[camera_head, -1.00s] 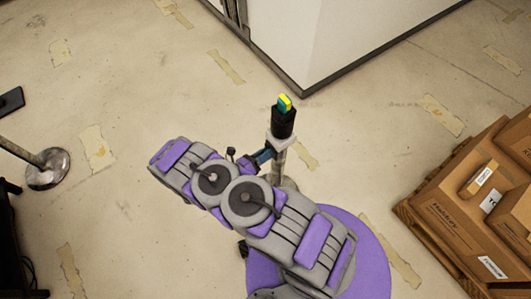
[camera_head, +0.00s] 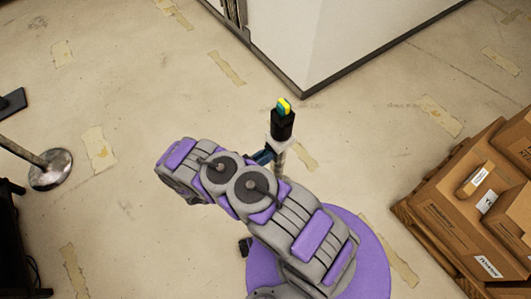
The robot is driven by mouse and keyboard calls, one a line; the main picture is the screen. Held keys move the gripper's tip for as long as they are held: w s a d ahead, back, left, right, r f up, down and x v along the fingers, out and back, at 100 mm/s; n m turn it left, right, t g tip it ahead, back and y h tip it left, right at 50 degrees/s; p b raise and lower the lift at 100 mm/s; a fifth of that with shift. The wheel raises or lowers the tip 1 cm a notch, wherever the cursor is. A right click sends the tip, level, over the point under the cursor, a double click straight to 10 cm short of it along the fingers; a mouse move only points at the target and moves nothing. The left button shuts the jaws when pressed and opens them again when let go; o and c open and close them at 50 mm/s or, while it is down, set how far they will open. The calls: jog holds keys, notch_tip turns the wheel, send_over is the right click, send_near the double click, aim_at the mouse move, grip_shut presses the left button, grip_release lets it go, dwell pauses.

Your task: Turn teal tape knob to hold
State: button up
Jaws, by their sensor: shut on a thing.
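A pale post (camera_head: 281,163) rises just beyond my arm, with a black housing (camera_head: 283,125) at its top. A small teal-and-yellow piece (camera_head: 282,106) tops the housing; I cannot tell for sure whether it is the teal tape knob. My gripper (camera_head: 263,155), small and dark, shows at the left side of the post, just below the housing. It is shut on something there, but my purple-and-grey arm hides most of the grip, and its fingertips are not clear. The post's lower end is behind my arm.
A white wall corner (camera_head: 300,45) stands beyond the post. Brown boxes (camera_head: 460,215) sit on a wooden pallet (camera_head: 408,220) at the right. A round metal stand base (camera_head: 50,170) is at the left. Tape-marked floor (camera_head: 160,80) between them is clear.

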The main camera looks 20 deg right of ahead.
jog(key=m+p, duration=0.1)
jog(key=m, duration=0.2)
jog(key=shift+m, duration=0.3)
jog(key=m, duration=0.3)
jog(key=shift+f+m+b, duration=0.15)
jog(key=shift+m+b, duration=0.15)
jog(key=shift+b, duration=0.05)
jog(key=m+b, duration=0.1)
jog(key=m, duration=0.2)
jog(key=shift+m+b, duration=1.05)
jog(key=shift+m, duration=1.15)
jog(key=o, duration=0.7)
jog(key=p+v, duration=0.3)
jog(key=v, duration=1.4)
jog(key=shift+a, duration=0.25)
